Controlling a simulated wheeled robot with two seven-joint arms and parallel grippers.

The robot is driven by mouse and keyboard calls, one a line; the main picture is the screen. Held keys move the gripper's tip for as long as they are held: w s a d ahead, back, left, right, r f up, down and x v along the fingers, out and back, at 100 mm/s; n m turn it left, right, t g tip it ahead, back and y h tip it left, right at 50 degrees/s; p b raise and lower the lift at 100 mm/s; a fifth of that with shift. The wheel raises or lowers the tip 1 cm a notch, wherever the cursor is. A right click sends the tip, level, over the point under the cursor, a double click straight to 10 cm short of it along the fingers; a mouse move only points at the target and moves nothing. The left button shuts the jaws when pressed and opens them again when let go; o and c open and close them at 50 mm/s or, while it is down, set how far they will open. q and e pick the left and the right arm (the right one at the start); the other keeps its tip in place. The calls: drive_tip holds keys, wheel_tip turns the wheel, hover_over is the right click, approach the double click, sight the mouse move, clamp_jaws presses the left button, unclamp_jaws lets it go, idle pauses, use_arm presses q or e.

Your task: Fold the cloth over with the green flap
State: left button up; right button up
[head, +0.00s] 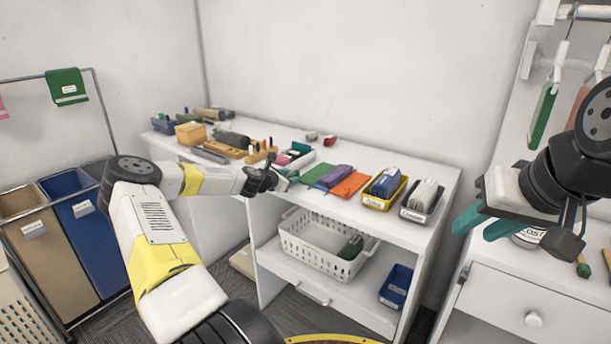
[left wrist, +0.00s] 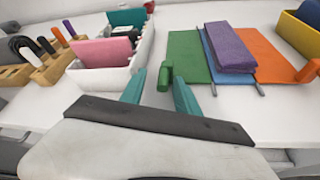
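The cloth lies on the white table in coloured panels: a green flap (left wrist: 187,56) at the left, a blue panel (left wrist: 212,62) mostly covered by a purple panel (left wrist: 230,48), and an orange flap (left wrist: 264,54) at the right. A green tab (left wrist: 165,77) stands at the green flap's left edge. An orange tab (left wrist: 308,71) is at the orange flap's right edge. My left gripper (head: 286,176) is open, its teal fingers apart and the green tab showing between their tips; contact cannot be told. My right gripper (head: 484,222) is open and empty, far right of the cloth.
A white bin (left wrist: 110,55) with pink and teal items stands left of the cloth. Yellow (head: 384,188) and grey (head: 422,200) bins stand to its right. A wooden block (left wrist: 55,60) with tools is further left. A white basket (head: 325,245) sits on the shelf below.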

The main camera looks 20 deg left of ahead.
use_arm(q)
drive_tip(key=shift+d, duration=0.1)
idle(0.3)
drive_tip(key=v, duration=0.7)
drive_tip(key=shift+s, duration=0.4)
drive_tip(key=s+d+r+m+g+h, duration=0.1)
drive_tip(key=s+d+r+m+g, duration=0.15)
drive_tip(key=s+d+m, duration=0.45)
drive_tip(key=s+d+r+m+g, duration=0.2)
drive_tip(key=s+d+m+g, duration=0.2)
drive_tip(key=d+m, duration=0.65)
drive_tip(key=s+d+r+m, duration=0.1)
drive_tip(key=s+r+m, duration=0.3)
drive_tip(key=s, duration=0.6)
drive_tip(key=s+d+r+m+y, duration=0.1)
drive_tip(key=s+r+m, duration=0.3)
drive_tip(key=s+r, duration=0.3)
drive_tip(key=s+d+r+m, duration=0.1)
drive_tip(key=s+r+m, duration=0.3)
drive_tip(key=s, duration=1)
drive_tip(key=shift+r+m+g+y, duration=0.3)
drive_tip(key=shift+r+m+g, duration=0.05)
drive_tip(key=shift+r, duration=0.45)
